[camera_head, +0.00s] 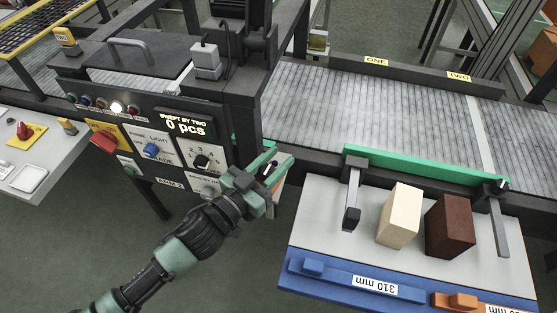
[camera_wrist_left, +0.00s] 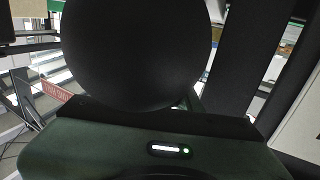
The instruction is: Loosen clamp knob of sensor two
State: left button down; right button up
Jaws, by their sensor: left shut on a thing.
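My left gripper (camera_head: 266,182) is beside the right end of the control panel, near a green bar end. It is shut on a dark round knob (camera_wrist_left: 137,50), which fills much of the left wrist view. In the head view the gripper and wrist mostly hide what is held. I cannot read a label that tells whether this knob belongs to sensor two. My right gripper is not in view.
The panel (camera_head: 125,98) carries knobs, a red switch and a "0 pcs" display. A slatted conveyor (camera_head: 400,110) runs behind. On the grey table (camera_head: 330,215) at right stand a cream block (camera_head: 399,215) and a brown block (camera_head: 450,226), below a green fence (camera_head: 420,165).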

pick_arm(q)
jog(key=n+t+y, duration=0.1)
jog(key=n+t+y+b, duration=0.1)
jog(key=n+y, duration=0.1)
jog(key=y, duration=0.1)
jog(key=shift+w+a+f+t+b, duration=0.1)
jog(key=shift+w+a+t+b, duration=0.1)
jog(key=shift+a+t+b, duration=0.15)
jog(key=shift+w+a+n+t+y+b, duration=0.15)
jog(key=shift+n+t+y+b, duration=0.3)
jog(key=shift+n+y+b, duration=0.3)
jog(key=shift+n+y, duration=0.25)
jog(key=shift+y, duration=0.4)
jog(key=shift+a+r, duration=0.1)
jog(key=shift+r, duration=0.1)
jog(key=c, duration=1)
grip_release()
